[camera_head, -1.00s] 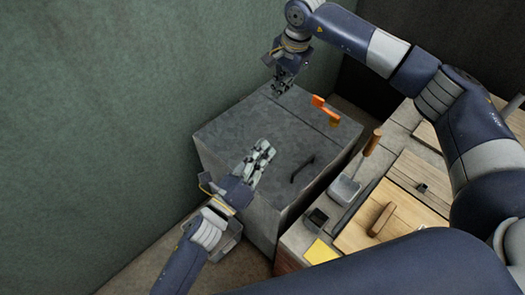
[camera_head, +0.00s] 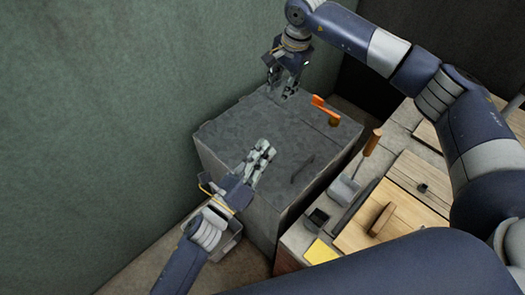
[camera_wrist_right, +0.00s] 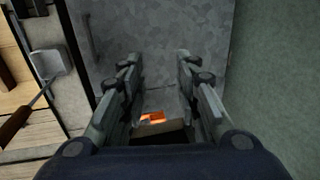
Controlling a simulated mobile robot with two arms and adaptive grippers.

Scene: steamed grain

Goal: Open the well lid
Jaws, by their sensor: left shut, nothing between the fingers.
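The well is a grey stone-like box with a flat grey lid (camera_head: 290,130) in the middle of the head view. The lid lies flat. A thin dark bar handle (camera_head: 302,168) sits near its right front side; it also shows at the upper left of the right wrist view (camera_wrist_right: 88,32). My left gripper (camera_head: 265,148) is shut and empty over the lid, left of the handle. My right gripper (camera_head: 288,80) is open and empty above the lid's far corner. Its spread fingers also show over the grey surface in the right wrist view (camera_wrist_right: 158,60).
An orange object (camera_head: 325,108) lies on the lid's far right part. To the right is a counter with a scoop (camera_head: 345,188), a small dark container (camera_head: 317,219), a yellow item (camera_head: 321,252) and wooden lids (camera_head: 400,225). A green wall (camera_head: 100,110) stands close on the left.

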